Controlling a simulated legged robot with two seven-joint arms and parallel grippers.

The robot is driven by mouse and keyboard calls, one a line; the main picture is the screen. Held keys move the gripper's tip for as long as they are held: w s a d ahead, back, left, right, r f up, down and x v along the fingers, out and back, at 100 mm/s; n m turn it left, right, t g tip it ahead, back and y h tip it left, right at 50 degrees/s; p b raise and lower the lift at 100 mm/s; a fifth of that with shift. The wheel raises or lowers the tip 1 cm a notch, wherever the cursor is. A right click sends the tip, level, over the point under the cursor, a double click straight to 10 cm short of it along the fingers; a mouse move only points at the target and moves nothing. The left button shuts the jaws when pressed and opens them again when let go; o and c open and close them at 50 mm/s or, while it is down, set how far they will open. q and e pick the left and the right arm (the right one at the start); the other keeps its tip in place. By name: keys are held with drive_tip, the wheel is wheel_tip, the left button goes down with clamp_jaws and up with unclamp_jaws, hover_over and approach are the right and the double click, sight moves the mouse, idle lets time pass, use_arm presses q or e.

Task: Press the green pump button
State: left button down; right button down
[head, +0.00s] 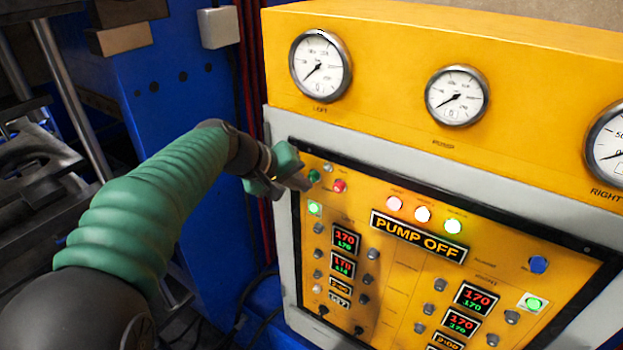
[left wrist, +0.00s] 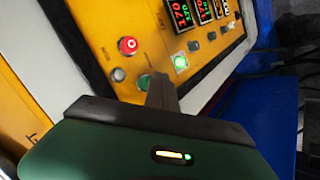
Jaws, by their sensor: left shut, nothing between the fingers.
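A small round green button (head: 314,176) sits at the upper left of the yellow control panel, beside a red button (head: 339,186). My left gripper (head: 303,183) is shut and empty, its tips just left of the green button; I cannot tell whether they touch it. In the left wrist view the fingers (left wrist: 162,92) point at the panel right beside the green button (left wrist: 143,82), partly overlapping it. The red button (left wrist: 127,45) shows beyond it. A sign (head: 418,237) on the panel reads PUMP OFF. My right gripper is not in view.
A lit green square button (head: 314,208) lies just below the green one, and also shows in the left wrist view (left wrist: 180,63). A grey button (left wrist: 118,74) is close by. Round gauges (head: 320,64) line the top. A blue cabinet (head: 185,110) stands at left.

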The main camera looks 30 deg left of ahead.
use_arm(q)
drive_tip(key=shift+w+p, duration=0.3)
drive_tip(key=shift+w, duration=0.55)
idle(0.7)
idle(0.4)
drive_tip(key=shift+s+b, duration=0.65)
drive_tip(key=shift+s, duration=0.6)
drive_tip(key=s+b, duration=0.2)
drive_tip(key=s, duration=0.3)
drive_tip(key=shift+a, duration=0.2)
